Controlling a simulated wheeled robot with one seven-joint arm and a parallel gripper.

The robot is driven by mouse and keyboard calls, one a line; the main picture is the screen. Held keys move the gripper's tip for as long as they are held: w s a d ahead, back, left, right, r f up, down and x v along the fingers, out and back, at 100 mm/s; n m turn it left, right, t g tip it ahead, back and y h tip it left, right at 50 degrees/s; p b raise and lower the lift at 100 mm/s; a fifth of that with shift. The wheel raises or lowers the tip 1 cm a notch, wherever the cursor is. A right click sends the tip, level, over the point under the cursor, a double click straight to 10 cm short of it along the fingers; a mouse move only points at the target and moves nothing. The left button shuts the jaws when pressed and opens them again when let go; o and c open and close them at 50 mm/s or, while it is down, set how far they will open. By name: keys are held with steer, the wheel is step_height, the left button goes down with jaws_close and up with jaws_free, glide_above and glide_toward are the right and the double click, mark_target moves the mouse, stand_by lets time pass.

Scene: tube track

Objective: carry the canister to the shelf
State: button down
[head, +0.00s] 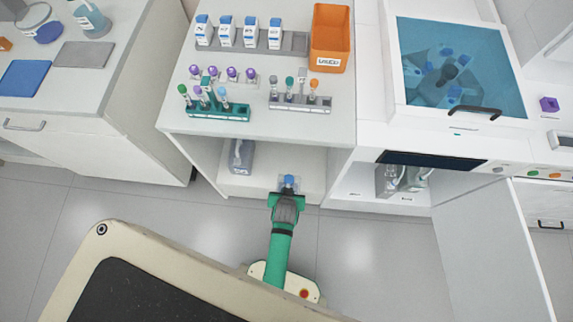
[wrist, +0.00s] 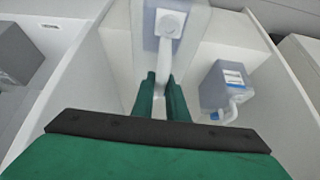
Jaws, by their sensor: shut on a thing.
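My gripper (head: 287,196) reaches into the open lower bay under the middle counter. In the wrist view its two green fingers (wrist: 161,98) are shut on the white handle of a pale translucent canister (wrist: 182,20), which has a round white cap. In the head view only a small blue and white part of this canister (head: 289,182) shows past the gripper. The bay's shelf board (head: 265,190) is white. I cannot tell whether the canister touches it.
A second grey-blue canister (head: 241,157) stands inside the bay; it also shows in the wrist view (wrist: 224,88). Tube racks (head: 218,114) and an orange bin (head: 331,38) stand on the counter above. At right a cabinet door (head: 507,245) hangs open. Grey floor (head: 365,250) is clear.

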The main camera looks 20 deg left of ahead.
steer(key=w+a+f, duration=0.1)
steer(key=w+a, duration=0.1)
steer(key=w, duration=0.8)
steer(key=w+a+f, duration=0.1)
steer(key=w+a, duration=0.2)
steer(key=w, duration=0.6)
steer(key=shift+w+a, duration=0.35)
steer(key=shift+s+d+f, duration=0.1)
steer(key=shift+d+f, duration=0.05)
steer(key=shift+f, duration=0.7)
stand_by(0.7)
steer(key=c, duration=1.7)
jaws_free()
steer(key=shift+o, duration=0.2)
steer(key=v, duration=1)
steer(key=shift+s+r, duration=0.25)
steer(key=shift+r, duration=0.05)
